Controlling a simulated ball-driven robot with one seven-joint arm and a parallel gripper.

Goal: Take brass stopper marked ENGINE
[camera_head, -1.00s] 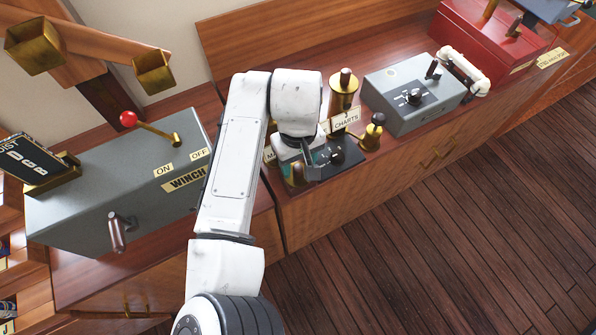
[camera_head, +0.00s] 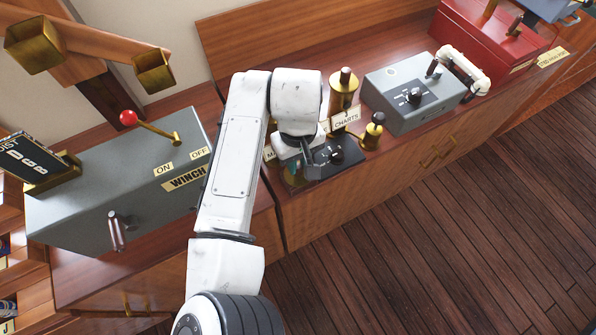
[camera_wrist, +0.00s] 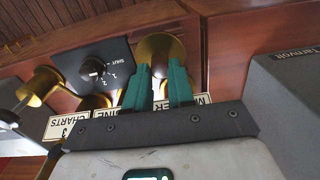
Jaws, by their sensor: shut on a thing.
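My gripper (camera_wrist: 160,92) has teal fingers, shut on a brass piece (camera_wrist: 160,48) with a round, wide end. I take it for a brass stopper; I cannot read a mark on it. In the head view my gripper (camera_head: 294,173) is low at the dark end of the row, and the arm hides most of the held piece. A cream label ending in "INE" (camera_wrist: 104,114) shows beside the fingers, partly covered. Another label behind the fingers is mostly hidden. A brass stopper with a dark knob (camera_head: 373,130) stands near the CHARTS label (camera_head: 345,120).
A taller brass tube (camera_head: 343,90) stands behind the CHARTS label. A black dial plate (camera_head: 338,158) lies beside my gripper. A grey box (camera_head: 412,98) stands to the right, and the grey WINCH box (camera_head: 120,190) to the left. The wooden floor is clear.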

